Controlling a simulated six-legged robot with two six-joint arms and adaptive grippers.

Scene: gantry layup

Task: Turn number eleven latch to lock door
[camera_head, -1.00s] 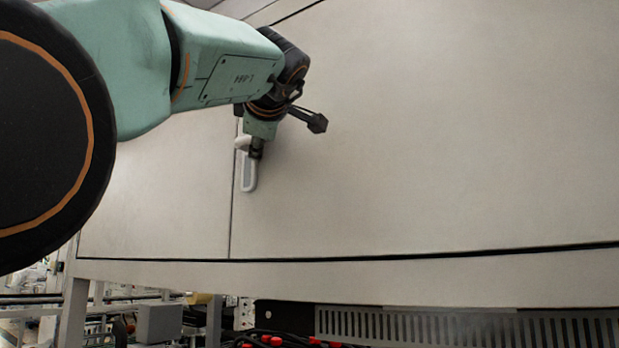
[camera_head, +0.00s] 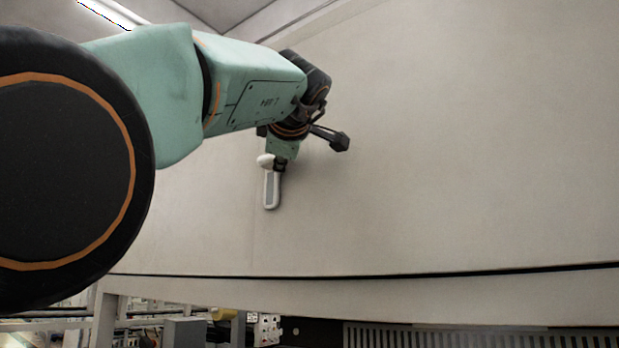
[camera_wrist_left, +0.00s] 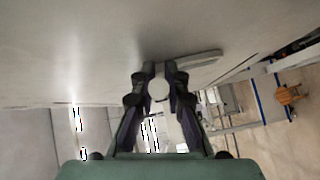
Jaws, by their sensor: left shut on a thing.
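The latch (camera_head: 271,190) is a light, long plate with a grey inset, mounted upright on the big pale door panel (camera_head: 430,150). A white rounded knob (camera_head: 265,160) sits at its upper end. My left gripper (camera_head: 279,163) is at the top of the latch. In the left wrist view, the fingers of my left gripper (camera_wrist_left: 158,72) are closed around the round white knob (camera_wrist_left: 158,89), and the latch plate (camera_wrist_left: 203,59) reaches to the right behind them. No number is readable on the latch. My right gripper is not in view.
A dark horizontal gap (camera_head: 430,273) runs below the panel. Under it are a slotted vent strip (camera_head: 480,337) and grey boxes (camera_head: 185,332) at the lower left. The panel face right of my left arm is clear.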

